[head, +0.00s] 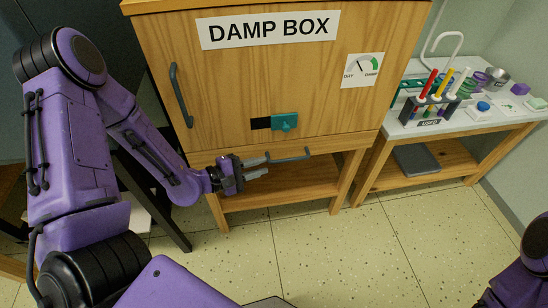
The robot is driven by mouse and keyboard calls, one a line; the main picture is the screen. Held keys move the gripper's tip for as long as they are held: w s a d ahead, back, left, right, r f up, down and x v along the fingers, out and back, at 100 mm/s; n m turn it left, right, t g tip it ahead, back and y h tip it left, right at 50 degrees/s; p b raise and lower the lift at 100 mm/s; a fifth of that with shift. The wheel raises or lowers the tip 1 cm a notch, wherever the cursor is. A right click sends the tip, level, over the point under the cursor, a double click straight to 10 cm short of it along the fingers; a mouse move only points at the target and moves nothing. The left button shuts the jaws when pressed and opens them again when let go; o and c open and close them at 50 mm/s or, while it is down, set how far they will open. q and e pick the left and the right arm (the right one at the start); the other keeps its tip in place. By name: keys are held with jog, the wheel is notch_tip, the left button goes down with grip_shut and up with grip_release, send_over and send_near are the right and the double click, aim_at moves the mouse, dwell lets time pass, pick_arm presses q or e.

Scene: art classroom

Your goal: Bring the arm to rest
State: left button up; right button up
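My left arm comes in from the left, and its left gripper (266,165) is in front of the damp box's lower edge. Its two grey fingers are apart with a gap between them, and I see nothing held.
The door has a dark vertical handle (181,96), a teal latch (285,122) at the right of its black slot, and a dry-damp dial (362,69). At the right, a side table (408,129) bears a rack of coloured tools (433,106). The tiled floor (330,250) in front is clear.

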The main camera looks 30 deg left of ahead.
pick_arm(q)
jog(key=shift+s+a, duration=0.3)
jog(key=shift+s, duration=0.2)
jog(key=s+f+m+g+y, duration=0.3)
jog(key=f+y, duration=0.2)
jog(key=f, duration=0.4)
jog(key=s+a+f+m+g+y, duration=0.1)
jog(key=s+f+m+g+y, duration=0.3)
jog(key=s, duration=0.5)
jog(key=s+a+f+m+g+y, duration=0.1)
jog(key=s+f+m+g+y, duration=0.2)
jog(key=s+f, duration=0.5)
notch_tip(320, 180, up, 18)
jog(key=s+m+p, duration=0.1)
jog(key=p, duration=1.5)
jog(key=shift+s+a+p, duration=0.25)
jog(key=shift+p, duration=0.15)
jog(key=shift+r, duration=0.1)
